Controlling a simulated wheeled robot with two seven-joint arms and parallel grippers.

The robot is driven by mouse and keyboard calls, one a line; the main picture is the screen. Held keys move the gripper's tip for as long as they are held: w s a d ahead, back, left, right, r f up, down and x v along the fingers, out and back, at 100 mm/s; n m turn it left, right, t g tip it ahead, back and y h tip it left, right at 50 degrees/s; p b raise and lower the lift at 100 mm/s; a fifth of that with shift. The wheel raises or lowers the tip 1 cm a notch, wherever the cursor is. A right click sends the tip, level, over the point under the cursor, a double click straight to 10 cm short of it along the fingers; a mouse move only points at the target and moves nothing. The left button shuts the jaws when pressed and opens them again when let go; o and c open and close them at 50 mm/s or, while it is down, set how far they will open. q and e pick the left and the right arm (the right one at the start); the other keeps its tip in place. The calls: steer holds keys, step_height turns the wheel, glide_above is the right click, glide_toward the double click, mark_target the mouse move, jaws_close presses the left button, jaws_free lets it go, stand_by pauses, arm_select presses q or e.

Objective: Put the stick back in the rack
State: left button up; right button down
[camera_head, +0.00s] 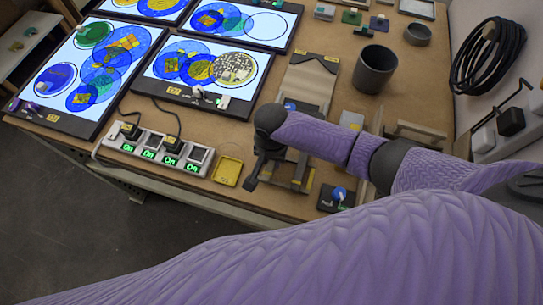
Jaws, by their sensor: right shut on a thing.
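My right gripper (254,176) points down above the front edge of the table, beside a yellow square tray (228,171). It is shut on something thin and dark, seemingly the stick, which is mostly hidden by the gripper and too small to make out. My purple-sleeved right arm covers much of the middle and right front of the table. I cannot pick out the rack with certainty; a stand with pale bars (299,172) is partly hidden behind the arm. My left gripper is not in view.
Lit panels with coloured glass discs (205,66) fill the left and back. A switched power strip (156,148) lies at the front edge. A dark cup (375,69) and a smaller bowl (417,34) stand right. A blue-knobbed box (335,197) is near the front.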

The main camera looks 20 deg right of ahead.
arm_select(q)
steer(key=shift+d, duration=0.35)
arm_select(e)
steer(key=shift+f, duration=0.2)
